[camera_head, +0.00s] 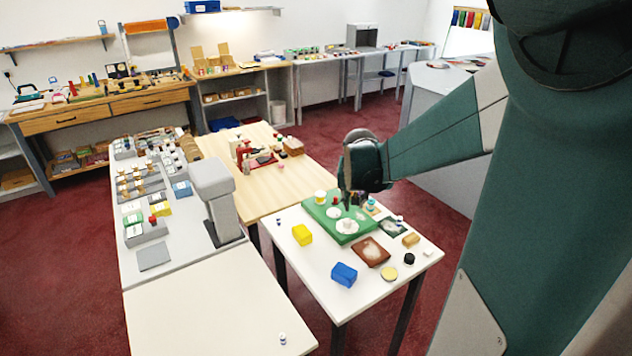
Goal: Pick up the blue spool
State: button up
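A small white-and-blue piece (283,339), perhaps the blue spool, stands alone near the front edge of the white table at the bottom. Two other tiny white-and-blue pieces are on the small white table, one at its left edge (278,222) and one at its right side (399,219). They are too small to tell which is a spool. My gripper (354,201) points down over the green board (321,206), apart from all of these pieces. Its fingers are small and dark, and I cannot tell whether they are open.
The small white table also holds a blue block (344,274), a yellow block (302,235), a brown tray (384,258), a black round piece (409,259) and a yellow disc (389,274). A grey stand (213,195) rises to the left. The front white table (210,310) is mostly clear.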

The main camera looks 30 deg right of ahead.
jog(key=d+f+m+g, duration=0.15)
jog(key=d+f, duration=0.45)
jog(key=d, duration=0.7)
jog(key=m+p, duration=0.1)
jog(key=m, duration=0.2)
send_over(400, 218)
jog(key=s+a, duration=0.1)
jog(key=a, duration=0.1)
notch_tip(400, 218, down, 6)
jog(key=shift+a+f+h, duration=0.15)
jog(key=shift+f+h, duration=0.05)
jog(key=shift+h, duration=0.1)
jog(key=shift+g, duration=0.25)
jog(key=shift+x, duration=1.3)
jog(key=shift+f, duration=0.1)
jog(key=shift+x, duration=2.45)
